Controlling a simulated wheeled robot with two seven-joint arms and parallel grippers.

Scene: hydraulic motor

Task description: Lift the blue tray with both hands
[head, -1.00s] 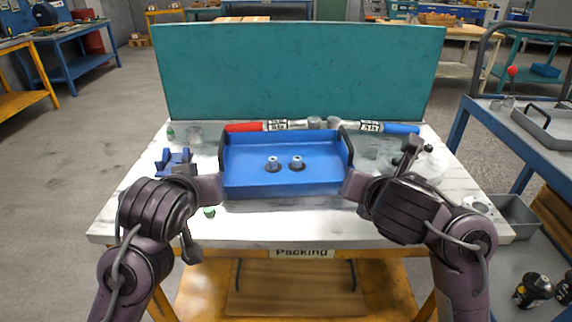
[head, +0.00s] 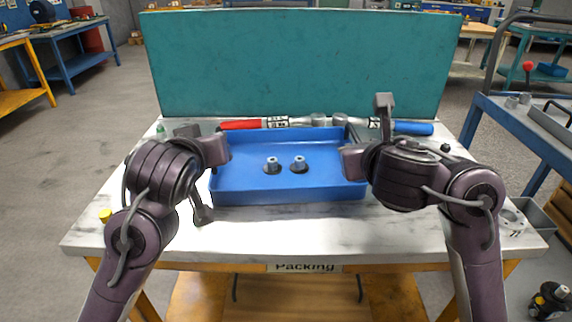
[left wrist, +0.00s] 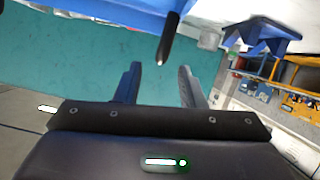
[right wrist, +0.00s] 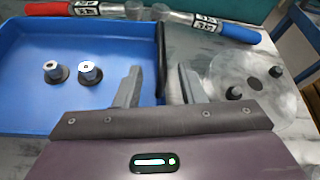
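The blue tray (head: 285,192) rests on the white table and holds two small metal fittings (head: 272,165). Its black right handle shows between the fingers of my right gripper (right wrist: 160,70) in the right wrist view, with one finger over the tray side and one over the table side. That gripper is open and not closed on anything. My left gripper (left wrist: 159,68) is also open. A black tray handle (left wrist: 168,42) appears ahead of its fingers, with the blue tray edge above.
Red-handled (head: 240,125) and blue-handled (head: 413,129) tools lie behind the tray. A clear round dish (right wrist: 250,88) lies right of the tray. A blue holder (left wrist: 262,35) shows in the left wrist view. A teal panel (head: 300,65) stands behind the table.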

